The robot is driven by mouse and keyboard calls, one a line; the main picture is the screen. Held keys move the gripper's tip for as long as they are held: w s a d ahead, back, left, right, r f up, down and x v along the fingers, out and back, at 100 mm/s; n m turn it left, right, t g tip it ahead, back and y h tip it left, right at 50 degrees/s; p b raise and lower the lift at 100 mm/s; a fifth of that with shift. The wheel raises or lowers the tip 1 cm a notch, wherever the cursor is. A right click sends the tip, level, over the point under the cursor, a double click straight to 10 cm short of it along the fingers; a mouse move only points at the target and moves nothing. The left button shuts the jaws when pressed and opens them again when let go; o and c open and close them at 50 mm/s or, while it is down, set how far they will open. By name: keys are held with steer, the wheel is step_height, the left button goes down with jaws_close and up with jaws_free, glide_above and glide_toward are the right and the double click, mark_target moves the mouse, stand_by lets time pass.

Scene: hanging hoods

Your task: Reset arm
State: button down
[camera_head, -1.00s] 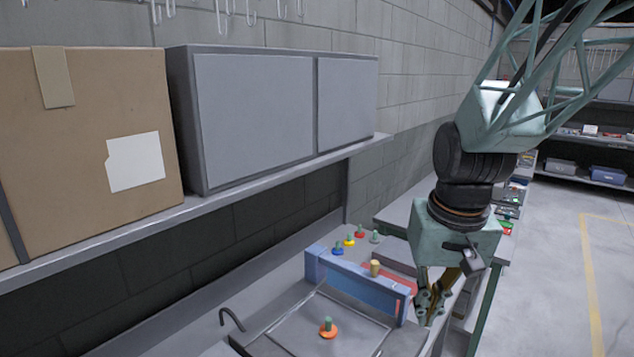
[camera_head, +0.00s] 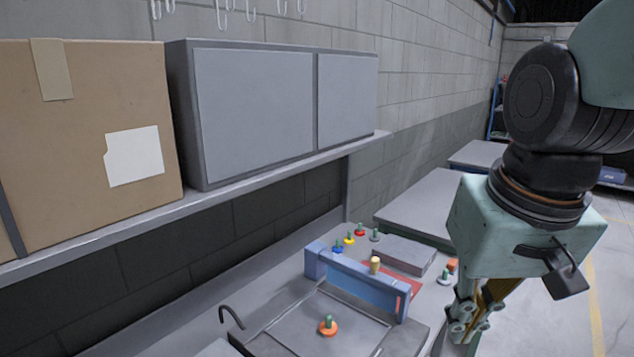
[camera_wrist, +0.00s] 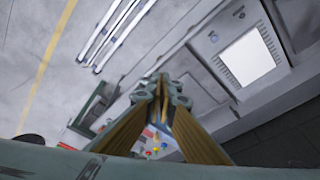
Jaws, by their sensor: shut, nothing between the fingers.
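My gripper (camera_head: 466,318) hangs at the lower right of the head view, pointing down at the right side of the bench. In the wrist view its two fingers (camera_wrist: 160,84) meet at the tips, with nothing between them. The bench with small coloured pieces lies beyond the fingertips in that view. The arm's wrist is large in the head view and hides part of the floor and bench end behind it.
A blue block (camera_head: 360,284) stands on the bench with several coloured knobs behind it. An orange-based peg (camera_head: 328,326) sits on a grey panel. A shelf above holds a cardboard box (camera_head: 90,130) and a grey cabinet (camera_head: 255,110). Open floor lies right.

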steer(key=s+r+t, duration=0.1)
steer(key=s+r, duration=0.1)
steer(key=s, duration=0.9)
steer(key=shift+s+r+b, duration=0.25)
steer(key=shift+s+b, duration=0.1)
steer(key=shift+b, duration=0.1)
